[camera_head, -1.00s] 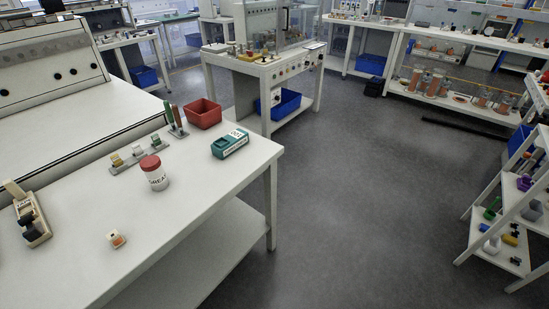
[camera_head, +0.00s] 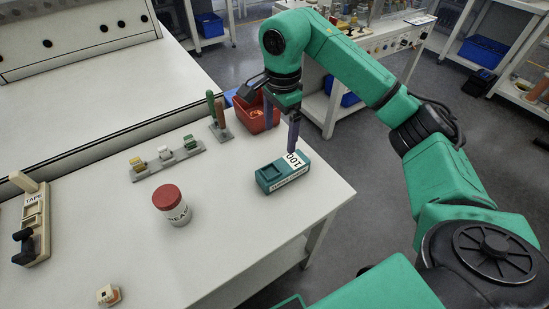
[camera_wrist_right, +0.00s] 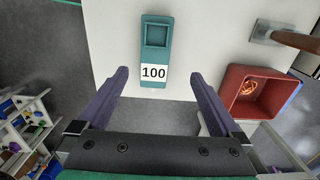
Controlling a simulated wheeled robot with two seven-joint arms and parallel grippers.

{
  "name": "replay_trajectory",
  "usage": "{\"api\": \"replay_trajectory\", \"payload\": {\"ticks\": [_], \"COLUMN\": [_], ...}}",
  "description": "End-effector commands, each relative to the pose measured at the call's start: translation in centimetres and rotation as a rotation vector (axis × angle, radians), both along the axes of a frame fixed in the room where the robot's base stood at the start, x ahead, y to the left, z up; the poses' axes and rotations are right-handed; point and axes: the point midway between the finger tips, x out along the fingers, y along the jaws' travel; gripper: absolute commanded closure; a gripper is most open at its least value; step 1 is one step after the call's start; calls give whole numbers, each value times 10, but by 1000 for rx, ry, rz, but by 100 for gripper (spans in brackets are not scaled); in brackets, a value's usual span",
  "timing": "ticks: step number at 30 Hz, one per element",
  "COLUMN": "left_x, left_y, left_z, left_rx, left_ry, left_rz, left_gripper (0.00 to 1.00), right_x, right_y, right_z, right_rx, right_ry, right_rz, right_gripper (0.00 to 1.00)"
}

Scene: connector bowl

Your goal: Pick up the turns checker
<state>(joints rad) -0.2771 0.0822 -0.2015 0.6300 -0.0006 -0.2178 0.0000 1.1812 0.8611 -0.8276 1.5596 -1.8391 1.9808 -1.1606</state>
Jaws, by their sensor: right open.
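The turns checker, a teal box with a recessed window and a white "100" label, lies on the white bench near its right edge in the head view (camera_head: 282,174). In the right wrist view (camera_wrist_right: 156,55) it lies beyond and between my fingers, label end toward me. My right gripper (camera_head: 282,130) is above the label end, jaws apart, with two purple fingers. In the right wrist view the gripper (camera_wrist_right: 160,76) is open and empty, the fingers on either side of the label's line. My left gripper is not in view.
A red bin (camera_head: 258,118) with something orange inside stands behind the gripper. A red-lidded jar (camera_head: 172,205), a rack of small parts (camera_head: 165,158), upright-handled tools (camera_head: 217,115) and a tape dispenser (camera_head: 35,225) stand to the left. The bench front is mostly clear.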

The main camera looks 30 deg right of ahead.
Motion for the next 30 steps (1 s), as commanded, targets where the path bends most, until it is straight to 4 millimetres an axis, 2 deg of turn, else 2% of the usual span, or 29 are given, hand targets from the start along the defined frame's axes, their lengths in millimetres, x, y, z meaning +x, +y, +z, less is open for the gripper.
{"api": "replay_trajectory", "payload": {"ticks": [3, 7, 9, 14, 17, 21, 24, 29, 30], "left_x": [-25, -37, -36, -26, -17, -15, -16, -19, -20], "left_y": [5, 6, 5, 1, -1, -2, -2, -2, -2], "left_z": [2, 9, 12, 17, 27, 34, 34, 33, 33], "left_rx": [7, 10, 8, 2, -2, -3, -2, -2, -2], "left_ry": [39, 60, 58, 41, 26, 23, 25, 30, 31], "left_rz": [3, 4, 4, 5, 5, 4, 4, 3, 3], "left_gripper": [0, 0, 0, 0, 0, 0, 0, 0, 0], "right_x": [-3, -3, -3, -2, -4, -4, -3, -3, -3], "right_y": [-5, -5, -4, -4, -7, -8, -8, -8, -8], "right_z": [-19, -53, -70, -92, -107, -135, -143, -143, -143], "right_rx": [-26, -22, -20, -18, -18, -16, -16, -16, -16], "right_ry": [13, 13, 12, 10, 12, 8, 5, 4, 4], "right_rz": [5, 4, 3, 3, 2, 2, 1, 1, 1], "right_gripper": [0, 0, 0, 0, 0, 0, 0, 0, 15]}}
